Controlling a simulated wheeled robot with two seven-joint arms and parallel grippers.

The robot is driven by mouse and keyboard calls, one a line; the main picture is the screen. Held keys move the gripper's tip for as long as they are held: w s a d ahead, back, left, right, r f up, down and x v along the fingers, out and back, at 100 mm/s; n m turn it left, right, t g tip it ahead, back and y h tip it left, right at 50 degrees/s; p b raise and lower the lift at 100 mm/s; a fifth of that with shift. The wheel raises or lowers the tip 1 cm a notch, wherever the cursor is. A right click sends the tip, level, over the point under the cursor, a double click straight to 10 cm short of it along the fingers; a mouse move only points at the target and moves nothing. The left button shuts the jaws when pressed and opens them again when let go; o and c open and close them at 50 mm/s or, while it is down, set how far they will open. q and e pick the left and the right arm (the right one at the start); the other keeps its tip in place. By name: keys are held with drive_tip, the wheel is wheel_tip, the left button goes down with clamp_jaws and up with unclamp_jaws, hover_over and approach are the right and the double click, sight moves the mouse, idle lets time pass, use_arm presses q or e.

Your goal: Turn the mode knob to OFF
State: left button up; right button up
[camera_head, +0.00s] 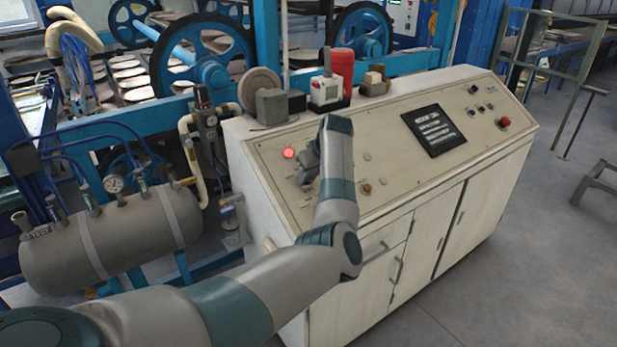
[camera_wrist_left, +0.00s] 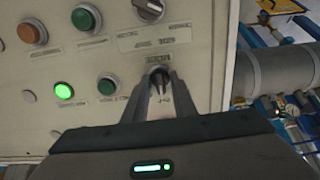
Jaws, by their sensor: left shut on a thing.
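A dark knob (camera_wrist_left: 158,76) on the cream panel sits between the fingertips of my left gripper (camera_wrist_left: 158,88) in the left wrist view. The gripper is shut on it, and the fingers partly hide it. Small labels surround it, but I cannot read them or tell which position it points to. A second grey knob (camera_wrist_left: 149,9) sits at the top edge of that view. In the head view my left gripper (camera_head: 306,168) is at the left end of the panel, and the gripped knob is hidden there. My right gripper is not in view.
A lit green button (camera_wrist_left: 63,91), an orange button (camera_wrist_left: 32,33) and green buttons (camera_wrist_left: 86,18) are near the fingers. The head view shows a lit red button (camera_head: 289,153) and the console (camera_head: 395,185). A grey tank (camera_head: 110,240) stands left of the console.

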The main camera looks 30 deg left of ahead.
use_arm(q)
drive_tip(key=o, duration=0.7)
drive_tip(key=shift+r, duration=0.1)
drive_tip(key=b+v, duration=0.5)
drive_tip(key=v, duration=1.2)
drive_tip(key=shift+s+d, duration=0.1)
drive_tip(key=shift+d, duration=0.05)
